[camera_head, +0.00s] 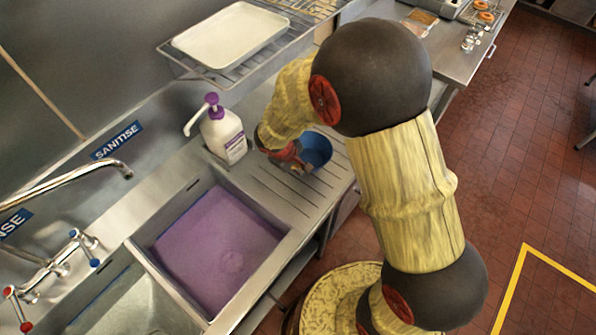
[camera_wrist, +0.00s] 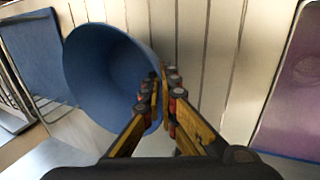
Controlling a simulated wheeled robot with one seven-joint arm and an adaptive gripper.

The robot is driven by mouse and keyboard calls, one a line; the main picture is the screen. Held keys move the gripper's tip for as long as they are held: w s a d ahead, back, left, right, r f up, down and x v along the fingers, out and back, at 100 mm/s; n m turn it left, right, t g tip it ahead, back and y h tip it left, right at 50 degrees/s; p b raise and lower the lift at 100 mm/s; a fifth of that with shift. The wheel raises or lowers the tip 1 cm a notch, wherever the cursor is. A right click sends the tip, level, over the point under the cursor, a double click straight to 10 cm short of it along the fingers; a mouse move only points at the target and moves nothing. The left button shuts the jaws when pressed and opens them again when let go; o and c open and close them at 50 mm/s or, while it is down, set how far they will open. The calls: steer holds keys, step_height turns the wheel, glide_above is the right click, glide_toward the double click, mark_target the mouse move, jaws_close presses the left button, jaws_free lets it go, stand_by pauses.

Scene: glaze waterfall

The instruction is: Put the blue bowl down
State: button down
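The blue bowl (camera_head: 318,149) is at the ridged draining board (camera_head: 290,193), partly hidden behind my gripper (camera_head: 302,163) in the head view. In the wrist view the bowl (camera_wrist: 105,70) is tilted, with its open side toward the camera. My gripper (camera_wrist: 163,78) has its two fingers close together at the bowl's right rim, with the bowl's wall between them. The ridged board (camera_wrist: 215,60) shows behind the bowl. I cannot tell whether the bowl touches the board.
A white pump bottle (camera_head: 222,132) stands left of my gripper. The sink of purple liquid (camera_head: 215,250) is in front of the board. A wire shelf with a white tray (camera_head: 232,36) is above and behind. A blue panel (camera_wrist: 35,55) shows left of the bowl.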

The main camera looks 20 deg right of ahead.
steer(key=shift+w+d+f, duration=0.1)
steer(key=shift+w+f, duration=0.2)
steer(key=shift+f, duration=0.05)
steer(key=shift+w+f+b, duration=0.15)
steer(key=shift+f+b, duration=0.2)
steer(key=shift+f, duration=1.35)
steer(key=shift+f, duration=0.2)
steer(key=c, duration=2.1)
jaws_free()
steer(key=shift+o, duration=0.3)
steer(key=shift+r, duration=0.2)
